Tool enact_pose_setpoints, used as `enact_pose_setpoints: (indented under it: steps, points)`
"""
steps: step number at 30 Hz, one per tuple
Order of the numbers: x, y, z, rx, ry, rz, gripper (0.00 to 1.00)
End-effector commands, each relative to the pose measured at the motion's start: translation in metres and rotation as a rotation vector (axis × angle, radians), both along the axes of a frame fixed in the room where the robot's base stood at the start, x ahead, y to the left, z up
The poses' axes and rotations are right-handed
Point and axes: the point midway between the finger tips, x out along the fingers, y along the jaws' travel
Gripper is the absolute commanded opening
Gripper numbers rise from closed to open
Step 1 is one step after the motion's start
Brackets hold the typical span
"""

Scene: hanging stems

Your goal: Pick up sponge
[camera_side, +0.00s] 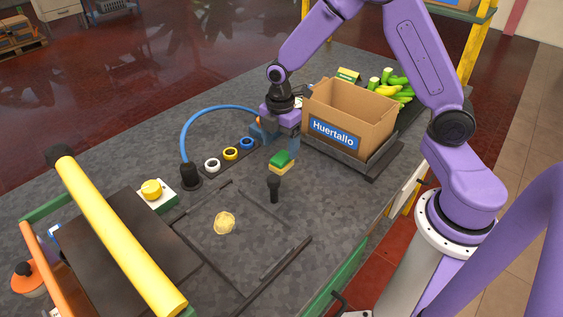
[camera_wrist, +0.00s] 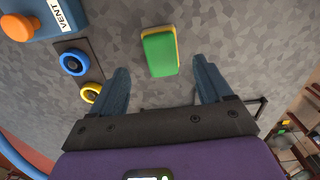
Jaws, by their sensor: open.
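The sponge (camera_side: 281,162) is a small block with a green top and a yellow lower layer. It lies on the grey speckled table in front of the cardboard box. In the wrist view the sponge (camera_wrist: 160,53) shows green face up, with a yellow edge along its top and right. My gripper (camera_side: 283,137) is just behind and above the sponge in the side view. In the wrist view my gripper (camera_wrist: 162,80) has its two blue fingers wide apart, with the sponge ahead of the gap between them. Nothing is held.
The cardboard box (camera_side: 338,130) marked Huertallo stands right of the sponge. A black upright peg (camera_side: 273,188) is in front. White, yellow and blue rings (camera_side: 231,153) lie left, beside a blue hose (camera_side: 203,116). The VENT box (camera_wrist: 50,18) has an orange knob.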

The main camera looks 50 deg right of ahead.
Motion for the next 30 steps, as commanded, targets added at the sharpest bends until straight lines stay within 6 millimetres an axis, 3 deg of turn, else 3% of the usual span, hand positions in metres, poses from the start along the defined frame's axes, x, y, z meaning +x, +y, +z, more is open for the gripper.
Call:
enact_pose_setpoints:
  steps: [12, 21, 23, 27, 30]
  points:
    - [-0.003, -0.002, -0.047, 0.000, 0.001, -0.001, 0.79]
    - [-0.002, -0.002, -0.051, 0.000, 0.000, -0.001, 0.79]
    - [-0.002, -0.002, -0.051, 0.000, 0.000, -0.001, 0.62]
    - [-0.003, -0.002, -0.050, 0.000, 0.000, -0.001, 0.19]
    - [-0.003, -0.002, -0.050, 0.000, 0.000, -0.001, 0.19]
